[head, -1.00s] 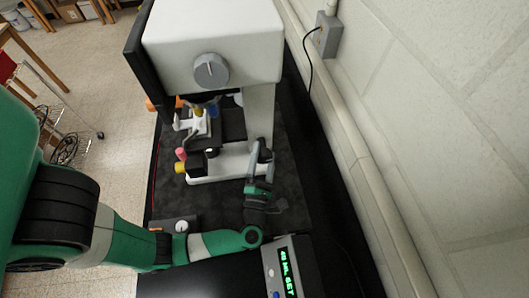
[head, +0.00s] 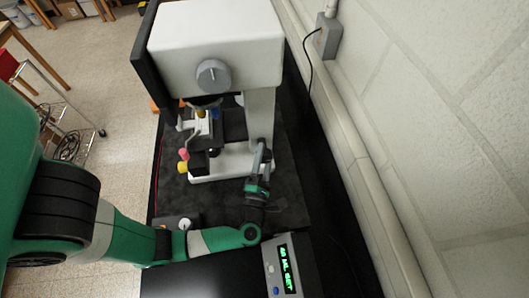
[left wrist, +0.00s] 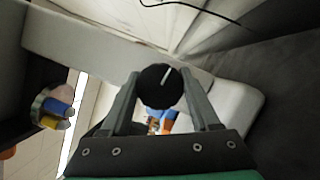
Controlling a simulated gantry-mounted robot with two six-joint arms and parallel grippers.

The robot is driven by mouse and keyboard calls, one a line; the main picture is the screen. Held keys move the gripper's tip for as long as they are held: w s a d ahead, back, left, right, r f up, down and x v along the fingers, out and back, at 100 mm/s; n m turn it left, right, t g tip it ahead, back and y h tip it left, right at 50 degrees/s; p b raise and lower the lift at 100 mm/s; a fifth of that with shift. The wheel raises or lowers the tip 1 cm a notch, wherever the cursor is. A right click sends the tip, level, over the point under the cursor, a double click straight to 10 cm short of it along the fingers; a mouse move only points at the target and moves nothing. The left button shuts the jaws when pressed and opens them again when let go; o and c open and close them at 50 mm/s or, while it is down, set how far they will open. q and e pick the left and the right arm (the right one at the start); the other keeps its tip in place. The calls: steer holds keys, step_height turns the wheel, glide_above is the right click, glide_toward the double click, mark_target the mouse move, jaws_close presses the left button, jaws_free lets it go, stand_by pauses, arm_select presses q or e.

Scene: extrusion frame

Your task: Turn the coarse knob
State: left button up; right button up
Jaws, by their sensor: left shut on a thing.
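The white microscope (head: 262,110) stands on a dark mat, with a grey dial (head: 213,76) on its upper housing. Its coarse knob (left wrist: 158,88) is a black disc with a white line on its face, seen between my fingers in the left wrist view. The line leans a little right of upright. My left gripper (head: 262,150) is at the right side of the microscope's base. In the left wrist view my left gripper (left wrist: 160,82) is shut on the knob, one finger on each side. In the head view the knob is mostly hidden by the fingers. My right gripper is out of view.
A box with a green display (head: 286,268) sits at the front right of the bench. Pink (head: 184,154) and yellow (head: 182,167) knobs stick out at the base's left. The wall (head: 430,150) and a dark cable run along the right.

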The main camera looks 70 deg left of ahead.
arm_select(q)
steer(key=m+h+p, duration=0.1)
steer(key=m+p, duration=0.1)
steer(key=p, duration=0.1)
steer(key=m+h+p, duration=0.1)
steer(key=m+p, duration=0.1)
steer(key=p, duration=0.1)
steer(key=shift+r+m, duration=0.3)
steer(key=shift+r, duration=0.05)
steer(key=shift+f+m+g+p, duration=0.3)
steer(key=shift+m+p, duration=0.7)
steer(key=shift+p, duration=0.25)
steer(key=o, duration=1.3)
steer(key=shift+o, duration=0.2)
